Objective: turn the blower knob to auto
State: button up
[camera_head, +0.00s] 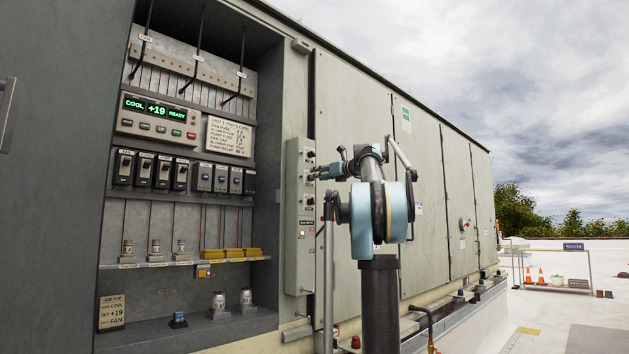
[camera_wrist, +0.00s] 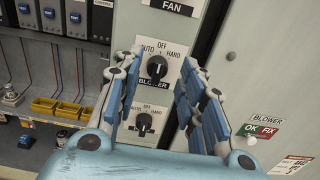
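The blower knob (camera_wrist: 157,68) is a black rotary knob on a pale plate marked AUTO, OFF and HAND, with BLOWER printed below. Its light mark seems to point up toward OFF. My gripper (camera_wrist: 161,62) is open, with one blue-and-white finger on each side of the knob in the wrist view. I cannot tell whether either finger touches it. In the head view my gripper (camera_head: 317,174) is close to the narrow grey control panel (camera_head: 299,250), and the fingers hide the blower knob there.
A similar knob (camera_wrist: 143,122) sits below, partly between the fingers. A FAN label (camera_wrist: 172,6) is above. Flat closed doors (camera_head: 350,110) lie right.

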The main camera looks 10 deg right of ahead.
jog(key=shift+x, duration=1.6)
grip_shut()
jog(key=shift+s+a+f+n, duration=0.1)
jog(key=shift+n, duration=1.35)
jog(key=shift+s+a+n, duration=0.1)
jog(key=shift+n, duration=1.4)
jog(key=shift+s+a+f+n, duration=0.1)
jog(key=shift+n, duration=1.35)
